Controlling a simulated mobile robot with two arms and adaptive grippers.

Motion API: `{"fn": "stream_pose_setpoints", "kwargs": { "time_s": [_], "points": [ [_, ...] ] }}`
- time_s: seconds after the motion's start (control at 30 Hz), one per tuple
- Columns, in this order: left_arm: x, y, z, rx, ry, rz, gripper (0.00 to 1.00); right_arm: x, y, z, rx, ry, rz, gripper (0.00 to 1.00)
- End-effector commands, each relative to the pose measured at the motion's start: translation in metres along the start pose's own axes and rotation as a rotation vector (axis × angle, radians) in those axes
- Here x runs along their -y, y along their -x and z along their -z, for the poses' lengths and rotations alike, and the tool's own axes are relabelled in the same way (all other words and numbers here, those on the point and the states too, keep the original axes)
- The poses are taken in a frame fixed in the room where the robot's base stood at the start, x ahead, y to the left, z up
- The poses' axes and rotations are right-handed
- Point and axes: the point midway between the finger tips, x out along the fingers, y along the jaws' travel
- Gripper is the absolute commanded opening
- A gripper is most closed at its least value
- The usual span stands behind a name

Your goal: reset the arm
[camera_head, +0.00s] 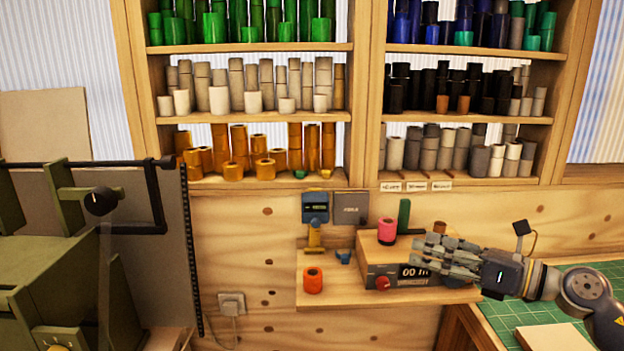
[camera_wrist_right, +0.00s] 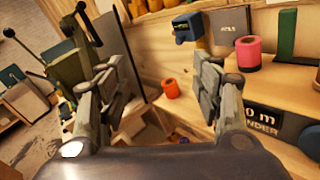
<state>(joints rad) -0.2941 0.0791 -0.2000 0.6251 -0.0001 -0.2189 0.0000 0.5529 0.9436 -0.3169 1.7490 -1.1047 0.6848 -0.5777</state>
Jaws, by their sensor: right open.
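My right gripper (camera_head: 432,258) comes in from the right in the head view and points left, in front of the wooden box with the display. In the right wrist view its two fingers (camera_wrist_right: 165,95) are spread apart, with nothing between them. A red-orange foil roll (camera_head: 313,280) stands on the small wooden shelf, left of the gripper and apart from it; it also shows in the right wrist view (camera_wrist_right: 171,89). A pink roll (camera_head: 387,229) stands on top of the box (camera_head: 367,246). My left gripper is not in view.
Shelves (camera_head: 250,48) above hold many rolls, green, grey, orange, blue and black. A green machine (camera_head: 60,260) stands at the left. A green cutting mat (camera_head: 500,318) lies on the table at the lower right. The small wooden shelf (camera_head: 345,297) has bare room at its front.

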Motion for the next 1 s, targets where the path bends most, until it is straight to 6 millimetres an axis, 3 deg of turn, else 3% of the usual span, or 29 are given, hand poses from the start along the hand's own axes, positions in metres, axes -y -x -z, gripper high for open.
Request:
{"fn": "stream_pose_setpoints", "kwargs": {
  "time_s": [0.23,0.37,0.47,0.57,0.77,0.87,1.0],
  "points": [
    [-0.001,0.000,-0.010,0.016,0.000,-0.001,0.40,-0.022,-0.019,0.003,0.295,-0.372,-0.020,0.60],
    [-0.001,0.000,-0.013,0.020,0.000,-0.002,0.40,-0.016,-0.014,0.013,0.503,-0.691,0.021,0.60],
    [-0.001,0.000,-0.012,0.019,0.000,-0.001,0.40,-0.003,-0.001,0.033,0.650,-0.949,0.085,0.60],
    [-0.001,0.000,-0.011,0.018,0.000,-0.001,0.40,0.012,0.016,0.067,0.784,-1.214,0.178,0.60],
    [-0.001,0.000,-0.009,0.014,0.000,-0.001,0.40,0.026,0.060,0.172,1.012,-1.730,0.457,0.60],
    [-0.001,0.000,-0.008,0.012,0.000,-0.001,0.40,0.014,0.084,0.236,1.102,-1.972,0.644,0.60],
    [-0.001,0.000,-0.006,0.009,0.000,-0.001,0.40,-0.024,0.117,0.319,1.190,-2.255,0.934,0.60]
  ]
}}
